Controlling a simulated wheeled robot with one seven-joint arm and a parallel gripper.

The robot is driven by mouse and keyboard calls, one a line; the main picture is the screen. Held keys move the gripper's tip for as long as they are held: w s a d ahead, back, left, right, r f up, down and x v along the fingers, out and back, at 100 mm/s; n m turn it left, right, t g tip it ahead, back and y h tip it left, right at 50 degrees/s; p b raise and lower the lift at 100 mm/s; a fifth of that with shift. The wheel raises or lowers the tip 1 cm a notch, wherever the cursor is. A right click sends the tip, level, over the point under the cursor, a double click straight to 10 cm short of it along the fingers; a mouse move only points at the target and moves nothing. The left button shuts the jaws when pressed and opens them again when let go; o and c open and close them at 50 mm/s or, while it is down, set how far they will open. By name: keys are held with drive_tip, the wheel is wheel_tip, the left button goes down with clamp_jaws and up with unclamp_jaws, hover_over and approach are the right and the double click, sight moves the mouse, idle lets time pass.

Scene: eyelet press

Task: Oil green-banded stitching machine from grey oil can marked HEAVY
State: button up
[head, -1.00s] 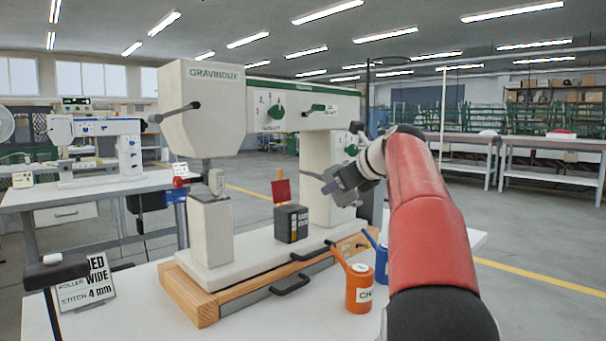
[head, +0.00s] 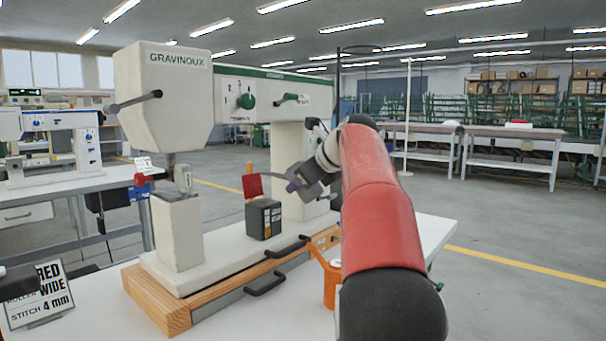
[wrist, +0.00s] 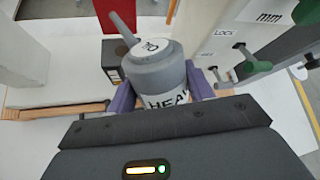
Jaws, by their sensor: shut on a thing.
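The green-banded stitching machine (head: 165,95), cream with a green stripe along its arm, stands on a wooden-edged base on a white table. My gripper (head: 293,184) is in front of its column, right of a black box with a raised red flap. In the wrist view my gripper (wrist: 158,95) has its purple fingers shut on the sides of a grey oil can (wrist: 160,72). Its label reads "HEA", the rest hidden. The can's spout points away from my wrist, toward the top of the wrist view. In the head view the can is mostly hidden by the gripper.
The black box (head: 263,220) stands on the machine base. An orange can (head: 331,285) on the table is partly behind my arm. A sign reading "STITCH 4 mm" (head: 38,294) stands front left. A blue-marked machine (head: 60,150) is at far left.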

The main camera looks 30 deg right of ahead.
sight(303, 192)
drive_tip(key=shift+f+n+g+h, duration=0.3)
drive_tip(key=shift+f+g+h, duration=0.15)
drive_tip(key=shift+f, duration=1.3)
drive_tip(key=shift+r, duration=0.1)
drive_tip(key=shift+r+g+h, duration=0.25)
drive_tip(key=shift+r+g, duration=0.05)
drive_tip(key=shift+g, duration=0.15)
drive_tip(key=shift+a+r+n+g, duration=0.1)
drive_tip(key=shift+r+n+g, duration=0.2)
drive_tip(key=shift+r, duration=0.15)
drive_tip(key=shift+w+r+h, duration=0.1)
drive_tip(key=shift+h, duration=0.2)
drive_tip(key=shift+c, duration=0.2)
drive_tip(key=shift+r+g+h, duration=0.3)
idle(4.4)
